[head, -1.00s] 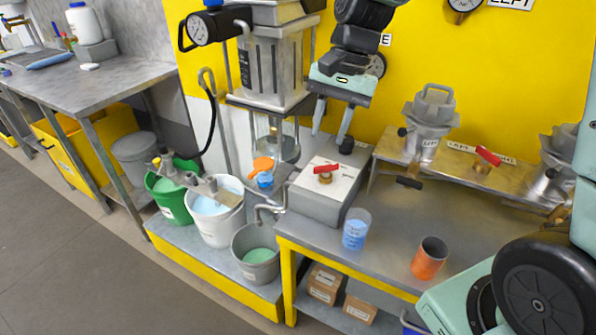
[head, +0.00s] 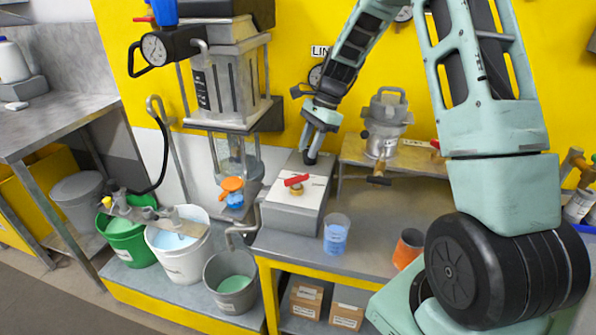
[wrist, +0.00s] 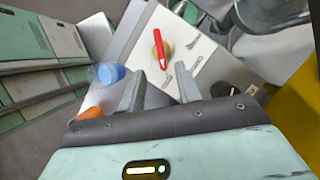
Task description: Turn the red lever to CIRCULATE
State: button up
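The red lever (head: 296,180) sits on a brass stem on the white top of a grey box (head: 290,214), on the metal bench. In the wrist view the red lever (wrist: 160,50) lies beyond the fingertips, its long axis pointing roughly toward my gripper. Small marks on the white plate (wrist: 150,75) are too small to read. My gripper (head: 312,155) hangs above the far edge of the box, behind the lever. In the wrist view my gripper (wrist: 158,85) is open and empty, with its fingers apart and clear of the lever.
A clear beaker of blue liquid (head: 336,236) and an orange cup (head: 408,248) stand on the bench. A metal pot (head: 386,122) is on the raised shelf at right. Another red lever (head: 436,145) there is partly hidden by my arm. Buckets stand at left.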

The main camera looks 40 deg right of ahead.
aim_at(297, 177)
jog(key=x, duration=0.8)
jog(key=shift+a+f+p, duration=0.1)
jog(key=shift+f+p, duration=0.15)
jog(key=shift+p, duration=0.15)
grip_shut()
